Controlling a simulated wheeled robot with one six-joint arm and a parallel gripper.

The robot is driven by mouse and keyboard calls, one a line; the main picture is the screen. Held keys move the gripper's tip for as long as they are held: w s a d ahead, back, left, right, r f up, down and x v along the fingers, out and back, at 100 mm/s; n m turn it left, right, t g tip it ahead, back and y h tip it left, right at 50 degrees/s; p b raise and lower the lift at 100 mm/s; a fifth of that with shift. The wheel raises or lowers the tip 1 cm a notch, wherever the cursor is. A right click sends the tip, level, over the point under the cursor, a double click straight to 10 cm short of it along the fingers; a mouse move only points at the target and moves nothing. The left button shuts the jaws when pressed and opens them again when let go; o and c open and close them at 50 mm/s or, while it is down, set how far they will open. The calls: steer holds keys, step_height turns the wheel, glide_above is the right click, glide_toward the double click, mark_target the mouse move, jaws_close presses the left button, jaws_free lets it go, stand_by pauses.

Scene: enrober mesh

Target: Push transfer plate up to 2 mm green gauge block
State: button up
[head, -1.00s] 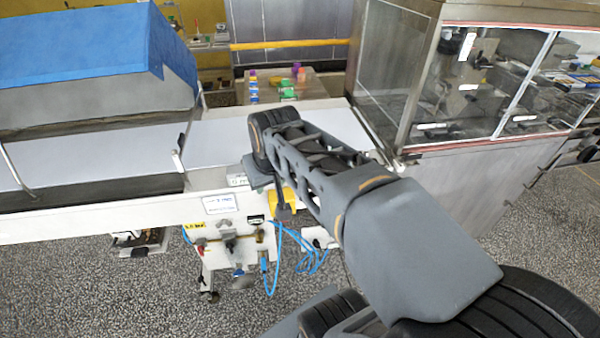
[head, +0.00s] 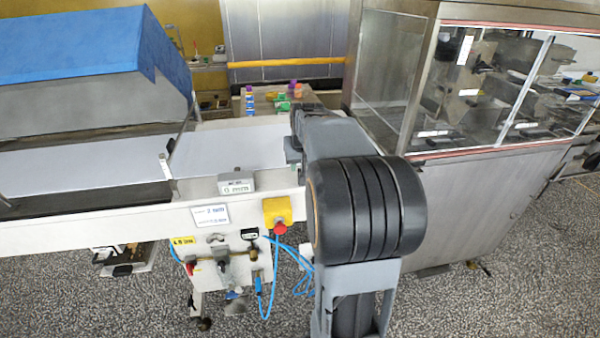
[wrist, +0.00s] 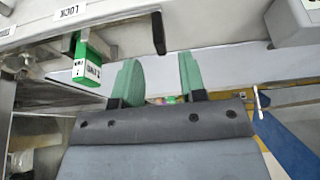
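The green gauge block (wrist: 88,68) with a white label hangs at the upper left in the wrist view, below a LOCK label. My gripper (wrist: 158,80) shows two green fingers spread apart with nothing between them. It is to the right of the block and apart from it in the picture. Shiny metal strips (wrist: 62,95) lie at the left; I cannot tell whether they are the transfer plate. In the head view my arm hides the fingers, the block and the belt's right end.
A pale conveyor belt (head: 225,150) runs along a white frame with a 0 mm readout box (head: 237,184). A yellow box with a red button (head: 278,213) and blue hoses are below. A glass-walled steel machine (head: 490,90) stands right. A dark bar (wrist: 158,33) hangs near my fingers.

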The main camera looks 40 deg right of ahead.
mark_target(300, 170)
steer(key=shift+x, duration=2.4)
jaws_close()
